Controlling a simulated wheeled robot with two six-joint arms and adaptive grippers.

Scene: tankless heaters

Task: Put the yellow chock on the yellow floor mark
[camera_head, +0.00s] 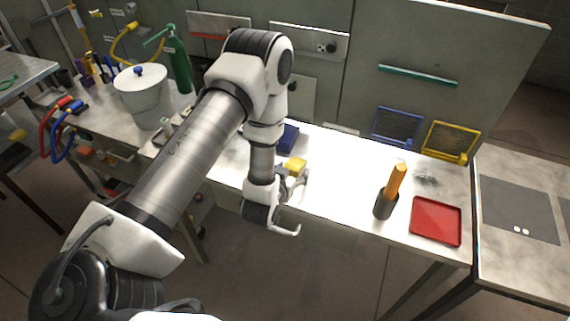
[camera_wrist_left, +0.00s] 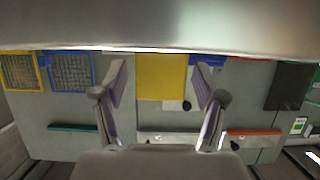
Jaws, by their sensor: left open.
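A yellow block, the chock (camera_head: 295,163), is on the white workbench, just beyond my left gripper (camera_head: 300,205). It also shows in the wrist view as a flat yellow face (camera_wrist_left: 161,76) centred between the fingertips. My left gripper is open and empty, low over the front edge of the bench. Its two fingers (camera_wrist_left: 160,88) stand apart on either side of the yellow face, and I see no contact. No yellow floor mark can be made out in either view. My right gripper is not in view.
A blue box (camera_head: 287,138) stands behind the chock. To the right are a dark cup with an orange-handled object (camera_head: 395,182) and a red tray (camera_head: 436,221). Blue and yellow mesh baskets (camera_head: 450,141) hang at the back. A white bucket (camera_head: 143,95) stands left. Bare floor lies in front.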

